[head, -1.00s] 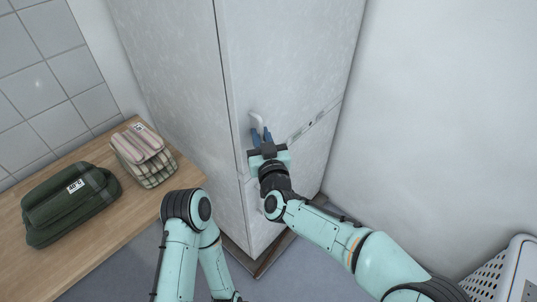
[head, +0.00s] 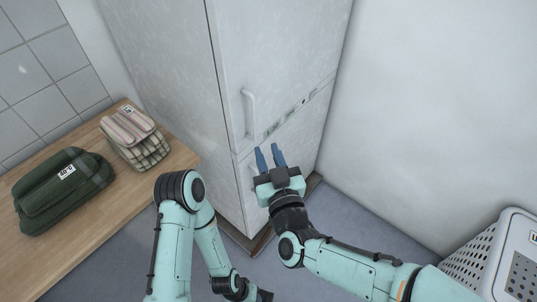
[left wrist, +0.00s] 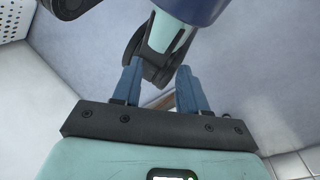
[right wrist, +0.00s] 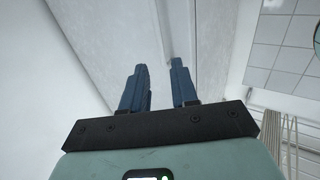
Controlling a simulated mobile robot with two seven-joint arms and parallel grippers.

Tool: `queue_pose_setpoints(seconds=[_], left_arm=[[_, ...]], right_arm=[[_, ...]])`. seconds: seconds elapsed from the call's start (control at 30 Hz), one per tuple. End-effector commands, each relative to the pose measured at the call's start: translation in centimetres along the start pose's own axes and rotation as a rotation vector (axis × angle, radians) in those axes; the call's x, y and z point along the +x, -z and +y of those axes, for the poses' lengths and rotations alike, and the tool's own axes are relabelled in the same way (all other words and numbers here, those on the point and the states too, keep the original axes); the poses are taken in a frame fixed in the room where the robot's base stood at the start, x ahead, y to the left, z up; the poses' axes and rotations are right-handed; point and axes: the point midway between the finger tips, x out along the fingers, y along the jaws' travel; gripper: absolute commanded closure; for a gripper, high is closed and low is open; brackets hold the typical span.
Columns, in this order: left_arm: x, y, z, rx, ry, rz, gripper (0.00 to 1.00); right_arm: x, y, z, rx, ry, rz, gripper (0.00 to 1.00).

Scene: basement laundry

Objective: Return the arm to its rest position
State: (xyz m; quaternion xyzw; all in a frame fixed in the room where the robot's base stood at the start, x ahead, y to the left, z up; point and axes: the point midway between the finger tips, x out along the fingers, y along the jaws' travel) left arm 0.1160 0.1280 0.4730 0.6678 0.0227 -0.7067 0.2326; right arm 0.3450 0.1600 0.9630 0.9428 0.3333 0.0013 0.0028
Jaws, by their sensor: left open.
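My right arm reaches in from the lower right in the head view. Its gripper (head: 269,157) has two blue fingers, spread apart with nothing between them. It is in front of the tall pale fridge (head: 180,70), below the upper door handle (head: 249,115) and apart from it. In the right wrist view the fingers (right wrist: 160,82) are also apart and empty. My left arm is folded down at the bottom centre of the head view, with its gripper mostly out of the picture. The left wrist view shows the left fingers (left wrist: 158,85) apart and empty, with a part of my body behind them.
A wooden counter (head: 90,240) at left holds a dark green folded cloth bundle (head: 60,195) and a striped and plaid folded stack (head: 135,138). A white perforated basket (head: 490,250) stands at lower right. The floor between fridge and basket is clear.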

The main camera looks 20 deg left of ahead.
Motion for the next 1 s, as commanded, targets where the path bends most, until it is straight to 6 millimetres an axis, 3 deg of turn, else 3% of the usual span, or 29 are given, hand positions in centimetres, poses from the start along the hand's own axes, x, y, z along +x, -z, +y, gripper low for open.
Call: queue_pose_setpoints(seconds=[0.37, 0.47, 0.57, 0.67, 0.73, 0.87, 1.0], left_arm=[[0.0, 0.0, 0.0, 0.000, 0.000, 0.000, 0.57], [-0.4, -0.1, 0.1, 0.000, 0.000, -0.001, 0.57], [-1.4, -0.3, 0.4, 0.001, 0.000, -0.005, 0.57], [-2.9, -0.7, 0.8, 0.001, 0.001, -0.013, 0.57], [-4.0, -1.0, 1.1, 0.001, 0.002, -0.021, 0.57], [-5.9, -1.5, 1.6, 0.001, 0.004, -0.039, 0.57], [-8.1, -1.9, 2.3, 0.001, 0.006, -0.055, 0.57]], right_arm=[[0.1, -0.1, 0.1, 0.000, -0.001, -0.001, 0.72], [0.1, -1.1, 0.6, 0.007, -0.007, -0.031, 0.72], [0.0, -4.5, 2.5, 0.037, -0.027, -0.129, 0.72], [-1.1, -10.1, 5.3, 0.103, -0.065, -0.289, 0.72], [-2.9, -14.7, 7.5, 0.168, -0.100, -0.422, 0.72], [-8.2, -22.7, 10.6, 0.318, -0.177, -0.667, 0.72], [-16.2, -29.7, 12.1, 0.518, -0.277, -0.927, 0.72]])
